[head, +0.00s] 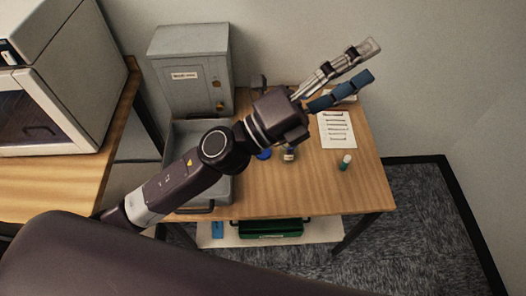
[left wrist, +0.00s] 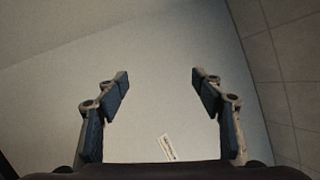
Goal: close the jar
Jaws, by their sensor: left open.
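A small jar (head: 288,154) with a pale label stands on the wooden table, just below my left gripper's wrist in the head view. A blue round piece (head: 264,154), perhaps its lid, lies to its left, partly hidden by my arm. I cannot tell whether the jar's top is covered. My left gripper (head: 367,63) is open and empty, its fingers pointing up and right toward the wall, well past the jar. Its spread fingers (left wrist: 160,84) also show in the left wrist view, with only wall between them. My right gripper is out of view.
A small green-capped bottle (head: 345,162) stands at the table's right, near a printed sheet (head: 337,130). A grey cabinet (head: 190,70) and a grey tray (head: 215,190) occupy the left. A green crate (head: 270,229) sits below. The table's front right is clear.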

